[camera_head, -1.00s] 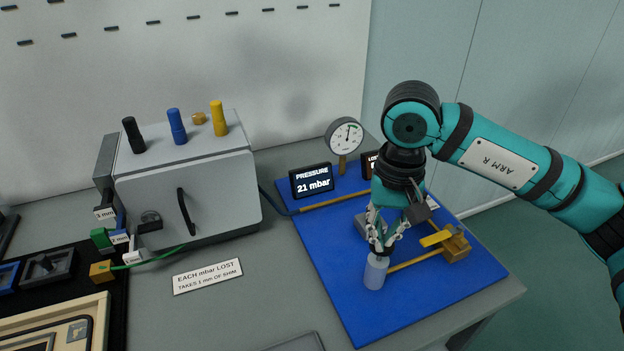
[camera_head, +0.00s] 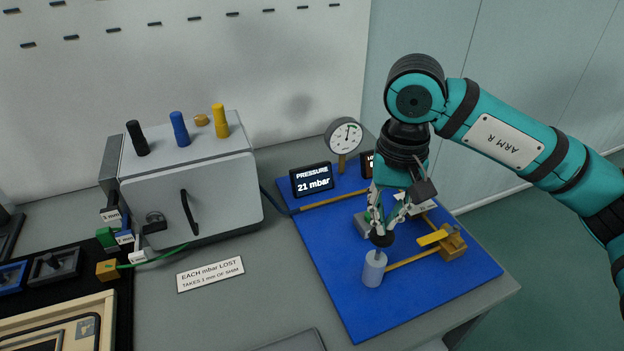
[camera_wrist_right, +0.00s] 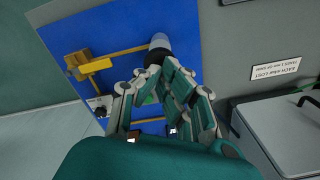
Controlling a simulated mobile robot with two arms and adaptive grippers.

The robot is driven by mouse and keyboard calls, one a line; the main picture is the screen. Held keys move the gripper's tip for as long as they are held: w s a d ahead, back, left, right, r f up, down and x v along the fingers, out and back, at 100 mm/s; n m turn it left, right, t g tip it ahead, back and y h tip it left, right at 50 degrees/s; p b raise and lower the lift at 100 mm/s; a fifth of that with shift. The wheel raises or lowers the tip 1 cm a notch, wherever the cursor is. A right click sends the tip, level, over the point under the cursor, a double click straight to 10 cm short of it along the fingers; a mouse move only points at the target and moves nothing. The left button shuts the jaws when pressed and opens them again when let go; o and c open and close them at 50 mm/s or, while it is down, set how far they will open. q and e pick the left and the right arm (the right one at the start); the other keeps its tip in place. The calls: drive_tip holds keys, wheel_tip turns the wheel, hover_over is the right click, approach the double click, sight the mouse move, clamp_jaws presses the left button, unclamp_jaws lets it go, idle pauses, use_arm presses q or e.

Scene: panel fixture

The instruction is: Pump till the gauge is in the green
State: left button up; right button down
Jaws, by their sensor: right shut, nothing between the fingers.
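The round gauge (camera_head: 344,136) stands at the back of the blue board; its needle points roughly upward, near a green arc at the upper right, too small to read exactly. The pressure display (camera_head: 312,181) reads 21 mbar. The grey pump cylinder (camera_head: 374,270) stands upright at the board's front, with a dark knob (camera_head: 382,239) on a short rod above it. My right gripper (camera_head: 381,226) is shut and empty, its fingertips at or just above the knob; contact is unclear. The wrist view shows the cylinder (camera_wrist_right: 160,42) beyond the fingertips. My left gripper is out of view.
A yellow lever (camera_head: 433,238) on a brass block stands right of the pump, joined by a brass pipe. A second display (camera_head: 367,164) is mostly hidden behind my arm. A grey box (camera_head: 190,190) with coloured knobs stands left. The board's left front is clear.

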sight(382, 239)
drive_tip(key=shift+f, duration=0.15)
wheel_tip(382, 239, down, 4)
drive_tip(key=b, duration=0.3)
drive_tip(key=shift+d+r+b, duration=0.1)
drive_tip(key=shift+r+b, duration=0.1)
drive_tip(key=shift+b, duration=0.15)
drive_tip(key=shift+f+b, duration=0.7)
drive_tip(key=shift+f, duration=0.05)
drive_tip(key=shift+f+b, duration=0.3)
drive_tip(key=shift+f, duration=0.05)
wheel_tip(382, 239, up, 3)
drive_tip(key=shift+r+p, duration=0.1)
drive_tip(key=shift+p, duration=0.85)
drive_tip(key=shift+r+p, duration=0.75)
drive_tip(key=shift+r, duration=0.75)
